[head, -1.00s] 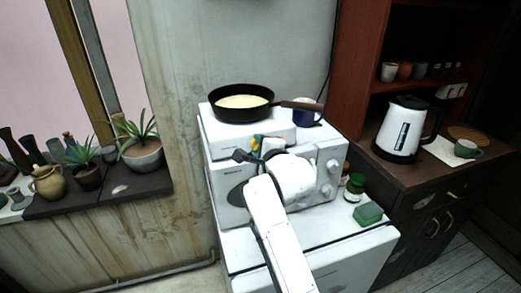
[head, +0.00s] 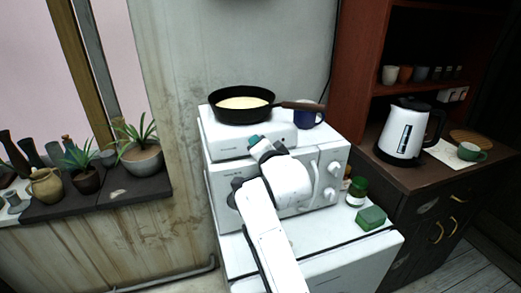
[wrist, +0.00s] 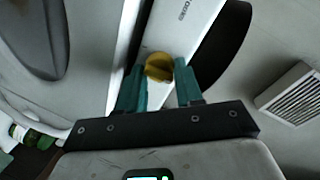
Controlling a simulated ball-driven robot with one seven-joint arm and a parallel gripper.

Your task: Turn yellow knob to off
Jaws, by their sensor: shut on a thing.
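The yellow knob (wrist: 159,67) shows in the wrist view, on the front of a white hot plate (wrist: 178,28). My gripper (wrist: 160,76) has its two teal fingers on either side of the knob and is shut on it. In the head view my gripper (head: 262,144) is at the front of the hot plate (head: 222,141), and my wrist and fingers hide the knob. The knob's pointer or off mark cannot be made out.
A black pan (head: 242,113) with pale contents sits on the hot plate, its handle pointing right. A blue mug (head: 307,117) stands beside it. Below is a white microwave (head: 327,171) with its handle and dials. A green jar (head: 357,189) and green box (head: 370,217) stand at right.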

